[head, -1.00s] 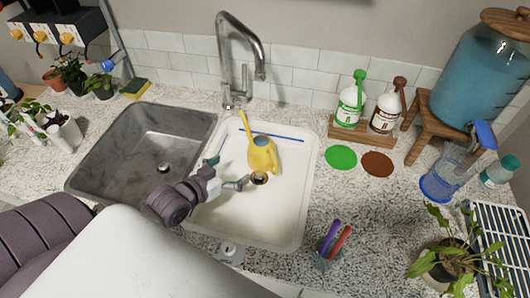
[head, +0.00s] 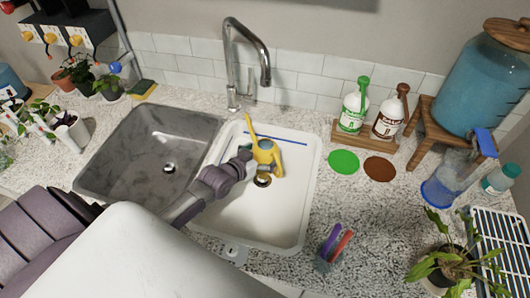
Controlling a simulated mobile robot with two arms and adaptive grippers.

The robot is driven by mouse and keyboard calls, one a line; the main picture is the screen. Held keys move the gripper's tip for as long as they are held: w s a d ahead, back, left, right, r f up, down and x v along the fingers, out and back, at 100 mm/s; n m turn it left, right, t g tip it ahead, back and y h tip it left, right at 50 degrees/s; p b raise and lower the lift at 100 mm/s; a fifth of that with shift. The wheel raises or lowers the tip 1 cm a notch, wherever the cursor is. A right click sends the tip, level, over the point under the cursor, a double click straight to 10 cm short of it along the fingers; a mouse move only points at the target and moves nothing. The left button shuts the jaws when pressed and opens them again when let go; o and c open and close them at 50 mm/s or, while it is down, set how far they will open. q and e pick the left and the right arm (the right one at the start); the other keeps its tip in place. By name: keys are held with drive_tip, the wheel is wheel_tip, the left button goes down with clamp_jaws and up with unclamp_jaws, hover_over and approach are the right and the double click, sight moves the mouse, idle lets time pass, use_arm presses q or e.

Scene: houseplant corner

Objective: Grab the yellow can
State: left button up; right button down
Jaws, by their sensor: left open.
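The yellow can (head: 268,158) is a small watering can with a long spout. It stands in the white sink basin (head: 285,222), near the drain. My left gripper (head: 251,155) is in the basin at the can's left side, very close to it. Its fingers are open but mostly hidden by my wrist, so I cannot tell whether they touch the can. My right gripper is not in view.
The faucet (head: 232,70) rises behind the basins. A grey steel sink (head: 135,170) lies to the left. A cup of markers (head: 327,258) stands to the right front, and two bottles (head: 388,115) on a wooden stand at the back right.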

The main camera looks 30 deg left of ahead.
use_arm(q)
drive_tip(key=shift+w+f, duration=0.2)
drive_tip(key=shift+w, duration=0.15)
drive_tip(key=shift+s, duration=0.1)
drive_tip(key=shift+c, duration=0.3)
drive_tip(key=c, duration=1.3)
drive_tip(key=shift+r, duration=0.15)
drive_tip(key=shift+c, duration=0.2)
